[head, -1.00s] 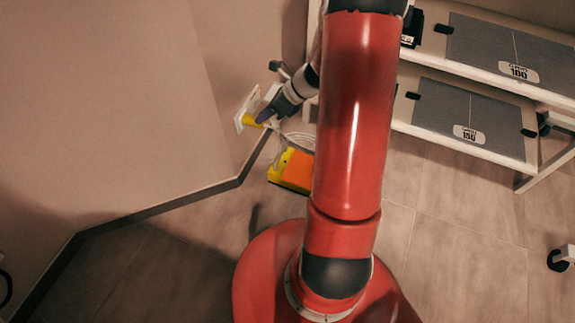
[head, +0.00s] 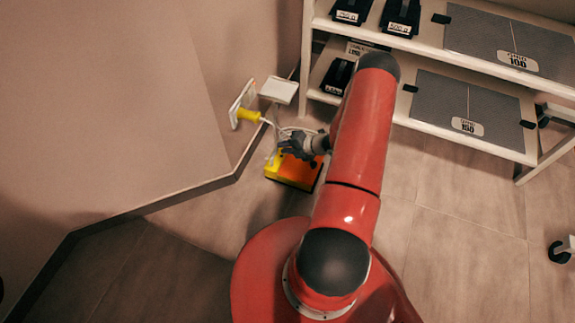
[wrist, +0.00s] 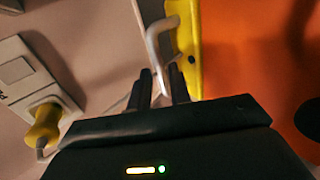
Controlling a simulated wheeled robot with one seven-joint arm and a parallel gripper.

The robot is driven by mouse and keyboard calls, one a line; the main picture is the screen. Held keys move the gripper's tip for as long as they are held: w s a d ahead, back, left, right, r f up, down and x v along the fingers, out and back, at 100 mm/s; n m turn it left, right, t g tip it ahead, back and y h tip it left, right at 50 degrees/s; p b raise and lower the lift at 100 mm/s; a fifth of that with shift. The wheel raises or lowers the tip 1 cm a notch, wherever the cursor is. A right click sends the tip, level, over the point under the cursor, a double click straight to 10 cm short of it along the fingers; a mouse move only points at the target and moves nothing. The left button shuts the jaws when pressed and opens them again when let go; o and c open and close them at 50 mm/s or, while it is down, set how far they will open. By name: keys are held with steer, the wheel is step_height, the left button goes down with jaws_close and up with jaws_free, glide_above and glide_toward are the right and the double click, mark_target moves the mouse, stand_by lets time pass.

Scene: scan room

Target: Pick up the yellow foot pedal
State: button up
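The yellow foot pedal (head: 294,181), with an orange top, lies on the floor by the wall corner. In the wrist view its yellow edge (wrist: 187,42) and orange top (wrist: 238,65) fill the right side. My gripper (head: 283,146) is over the pedal's far-left part in the head view and hides some of it. In the wrist view my gripper's fingers (wrist: 160,76) stand a little apart, pointing towards the yellow edge. A pale cable or loop (wrist: 153,42) runs at the edge, in line with the gap. I cannot tell whether the fingers touch anything.
A wall socket plate (head: 239,103) with a yellow plug (head: 248,115) is on the wall at left. A white box (head: 279,89) is beside it. A white shelf rack (head: 450,125) with grey panels and black items stands at right. Floor in front is clear.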

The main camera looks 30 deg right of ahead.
mark_target(276, 149)
steer(key=x, duration=0.4)
steer(key=shift+s+a, duration=0.1)
steer(key=shift+a, duration=0.2)
jaws_close()
stand_by(1.0)
steer(key=shift+r, duration=0.1)
